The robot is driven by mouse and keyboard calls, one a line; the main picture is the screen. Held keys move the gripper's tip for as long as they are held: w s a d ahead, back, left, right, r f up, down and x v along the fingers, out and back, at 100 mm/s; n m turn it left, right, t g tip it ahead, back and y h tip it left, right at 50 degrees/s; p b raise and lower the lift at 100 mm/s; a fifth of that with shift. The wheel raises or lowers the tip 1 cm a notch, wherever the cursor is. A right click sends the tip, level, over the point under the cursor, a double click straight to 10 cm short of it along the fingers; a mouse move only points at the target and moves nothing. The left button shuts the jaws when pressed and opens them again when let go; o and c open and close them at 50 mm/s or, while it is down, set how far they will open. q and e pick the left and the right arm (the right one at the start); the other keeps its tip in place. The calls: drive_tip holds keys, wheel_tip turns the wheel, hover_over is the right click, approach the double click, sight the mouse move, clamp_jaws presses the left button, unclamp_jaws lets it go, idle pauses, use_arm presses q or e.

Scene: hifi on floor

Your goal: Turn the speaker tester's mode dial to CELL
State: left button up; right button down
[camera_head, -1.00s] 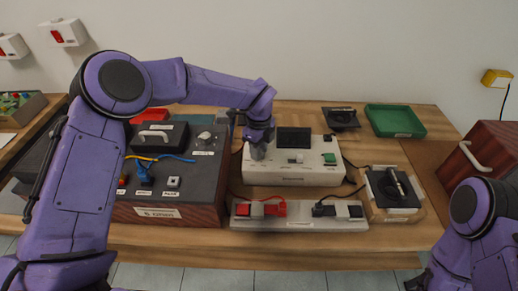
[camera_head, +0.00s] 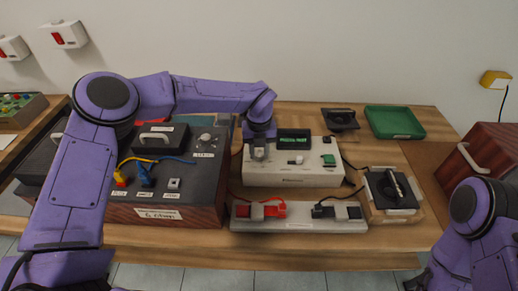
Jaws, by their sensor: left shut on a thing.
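The speaker tester (camera_head: 294,177) is a white box on the wooden bench, with a dark screen (camera_head: 294,138) that shows green text, a small slider-like part and a green button (camera_head: 329,159). My left gripper (camera_head: 259,154) points down at the left part of its top face. It is shut on the mode dial, which is mostly hidden by the fingers, so the dial's setting and its labels cannot be read. My right arm is at the lower right, and its gripper is out of the picture.
A strip with a red clip (camera_head: 267,210) and a black clip (camera_head: 322,210) lies in front of the tester. A dark wooden-sided box (camera_head: 152,214) stands left, under my left arm. A speaker on a board (camera_head: 391,190) sits right. A green tray (camera_head: 394,122) is behind.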

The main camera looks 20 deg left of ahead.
sight(259, 153)
use_arm(q)
drive_tip(key=m+p, duration=0.1)
drive_tip(key=m, duration=0.3)
drive_tip(key=shift+r, duration=0.2)
drive_tip(key=shift+m+p, duration=0.45)
drive_tip(key=shift+m, duration=1.05)
drive_tip(key=shift+f, duration=0.1)
drive_tip(key=shift+w, duration=0.1)
drive_tip(key=o, duration=1)
drive_tip(key=shift+o, duration=0.2)
drive_tip(key=shift+r, duration=0.45)
wheel_tip(259, 153, up, 10)
drive_tip(key=b, duration=0.2)
drive_tip(key=shift+f, duration=0.2)
